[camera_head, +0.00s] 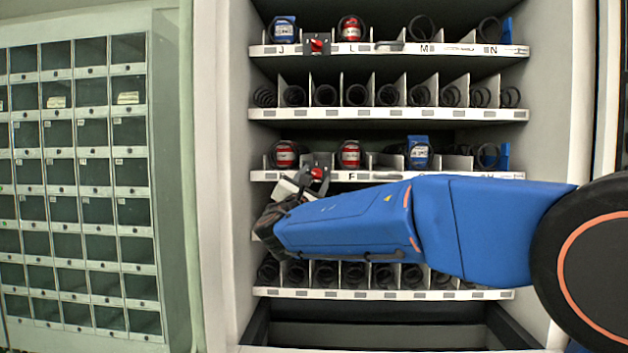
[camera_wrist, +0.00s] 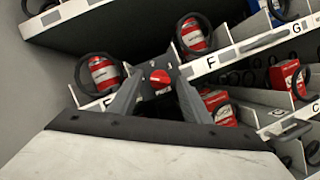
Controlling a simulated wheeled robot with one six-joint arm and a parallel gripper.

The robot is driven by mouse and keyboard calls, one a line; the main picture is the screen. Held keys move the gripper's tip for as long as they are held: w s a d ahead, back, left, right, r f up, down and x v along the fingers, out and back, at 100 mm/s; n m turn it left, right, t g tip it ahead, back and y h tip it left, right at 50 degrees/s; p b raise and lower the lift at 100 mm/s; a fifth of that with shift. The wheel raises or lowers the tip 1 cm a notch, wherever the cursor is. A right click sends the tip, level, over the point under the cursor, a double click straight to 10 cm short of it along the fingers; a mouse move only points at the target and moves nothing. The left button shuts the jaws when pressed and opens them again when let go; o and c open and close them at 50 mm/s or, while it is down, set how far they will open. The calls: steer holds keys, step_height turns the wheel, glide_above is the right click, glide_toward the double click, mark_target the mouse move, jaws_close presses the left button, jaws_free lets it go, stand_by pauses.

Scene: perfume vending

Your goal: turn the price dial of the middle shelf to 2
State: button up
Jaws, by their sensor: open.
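The middle shelf (camera_head: 458,176) carries a red price dial (camera_head: 317,173) on a dark plate between its first two slots. In the wrist view the red knob (camera_wrist: 159,77) shows between the fingers, with small white marks around it too blurred to read surely. My gripper (camera_wrist: 157,73) is open, with one finger to each side of the knob. I cannot tell whether the fingers touch it. In the head view my gripper (camera_head: 302,184) is at the dial, partly hidden by my blue arm, which comes from the right.
Red cans (camera_wrist: 103,73) and (camera_wrist: 192,35) stand in coils on both sides of the dial. The top shelf (camera_head: 458,50) has another red dial (camera_head: 316,45). A lower shelf with red boxes (camera_wrist: 218,106) shows below. A grey locker cabinet (camera_head: 75,185) stands left.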

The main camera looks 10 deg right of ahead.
steer(key=c, duration=1)
steer(key=shift+c, duration=0.2)
steer(key=shift+m, duration=0.3)
steer(key=m+g, duration=0.1)
steer(key=m, duration=0.3)
steer(key=m+g, duration=0.2)
steer(key=m, duration=0.2)
steer(key=m+g+h, duration=0.1)
steer(key=m+g, duration=0.1)
steer(key=m, duration=0.2)
steer(key=shift+a+r+m, duration=0.25)
steer(key=shift+r+m, duration=0.15)
